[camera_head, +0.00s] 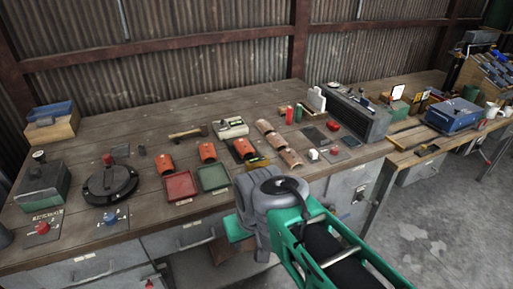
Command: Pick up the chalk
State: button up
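I cannot make out the chalk for certain in the head view; things on the workbench (150,215) are small at this distance. A small white object (313,154) stands near the bench's right front, but I cannot tell what it is. My green and grey arm reaches in from the bottom right and covers part of the bench's front edge. No gripper fingers show; the arm's end is not visible.
A red tray (180,187) and a green tray (214,178) lie at the front middle. A round black device (110,182) is at left, and a long grey box (357,113) at right. A blue toolbox (453,114) sits farther right. Bare wood shows at the back left.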

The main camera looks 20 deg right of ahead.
aim_at(313, 153)
jog(key=u, duration=3.75)
jog(key=k, duration=2.3)
jog(key=z, duration=1)
jog(key=i, duration=0.5)
jog(key=z, duration=0.05)
